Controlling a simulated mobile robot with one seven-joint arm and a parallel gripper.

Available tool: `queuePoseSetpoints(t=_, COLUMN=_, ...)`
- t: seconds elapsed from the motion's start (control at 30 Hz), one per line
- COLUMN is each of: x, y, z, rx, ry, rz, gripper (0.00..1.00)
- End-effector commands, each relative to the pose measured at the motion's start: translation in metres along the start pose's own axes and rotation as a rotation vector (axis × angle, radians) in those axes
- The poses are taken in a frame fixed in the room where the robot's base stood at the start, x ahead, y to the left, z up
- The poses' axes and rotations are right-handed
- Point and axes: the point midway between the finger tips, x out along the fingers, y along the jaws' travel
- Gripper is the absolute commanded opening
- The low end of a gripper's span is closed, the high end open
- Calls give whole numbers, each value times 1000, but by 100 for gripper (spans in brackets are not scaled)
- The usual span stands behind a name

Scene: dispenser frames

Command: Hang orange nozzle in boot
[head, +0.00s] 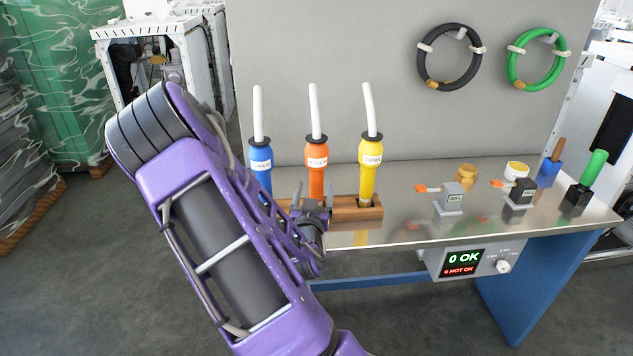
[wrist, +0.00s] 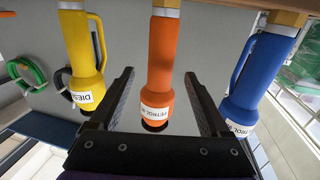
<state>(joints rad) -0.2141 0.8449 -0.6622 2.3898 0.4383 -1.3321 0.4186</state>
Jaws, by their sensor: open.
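The orange nozzle (head: 316,182), with a white "PETROL" label and a pale hose rising from its top, stands upright at the middle of a wooden rack (head: 357,212) on the metal bench. My gripper (head: 312,198) is in front of its lower part and hides its bottom end and part of the rack, so I cannot see how it sits in its boot. In the wrist view, which looks upside down, the orange nozzle (wrist: 160,75) appears between the two dark fingers of my gripper (wrist: 160,82). The fingers are open, with a gap on each side of it.
A blue nozzle (head: 260,170) stands to the left and a yellow nozzle (head: 370,155) to the right, both close by. Small grey (head: 451,195) and black (head: 520,190) devices are further right. Coiled hoses hang on the back panel (head: 395,110). A display box (head: 465,262) is at the front edge.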

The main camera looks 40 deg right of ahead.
Motion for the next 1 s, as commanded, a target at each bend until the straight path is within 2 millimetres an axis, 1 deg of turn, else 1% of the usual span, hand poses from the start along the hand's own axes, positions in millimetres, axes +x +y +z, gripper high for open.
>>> queuePoseSetpoints(t=0.17, x=12, y=0, z=0, rx=0, ry=1, rz=0, gripper=80)
queuePoseSetpoints(t=0.4, x=47, y=0, z=1, rx=0, ry=1, rz=0, gripper=80)
queuePoseSetpoints(t=0.47, x=53, y=0, z=1, rx=0, ry=2, rz=0, gripper=80)
queuePoseSetpoints(t=0.57, x=57, y=0, z=1, rx=0, ry=0, rz=0, gripper=80)
queuePoseSetpoints(t=0.73, x=57, y=0, z=1, rx=0, ry=0, rz=0, gripper=80)
queuePoseSetpoints(t=0.77, x=57, y=0, z=1, rx=0, ry=0, rz=0, gripper=78)
queuePoseSetpoints(t=0.9, x=57, y=0, z=1, rx=0, ry=0, rz=0, gripper=53)
queuePoseSetpoints(t=0.97, x=57, y=0, z=1, rx=0, ry=0, rz=0, gripper=42)
queuePoseSetpoints(t=1.0, x=57, y=-1, z=1, rx=0, ry=0, rz=0, gripper=35)
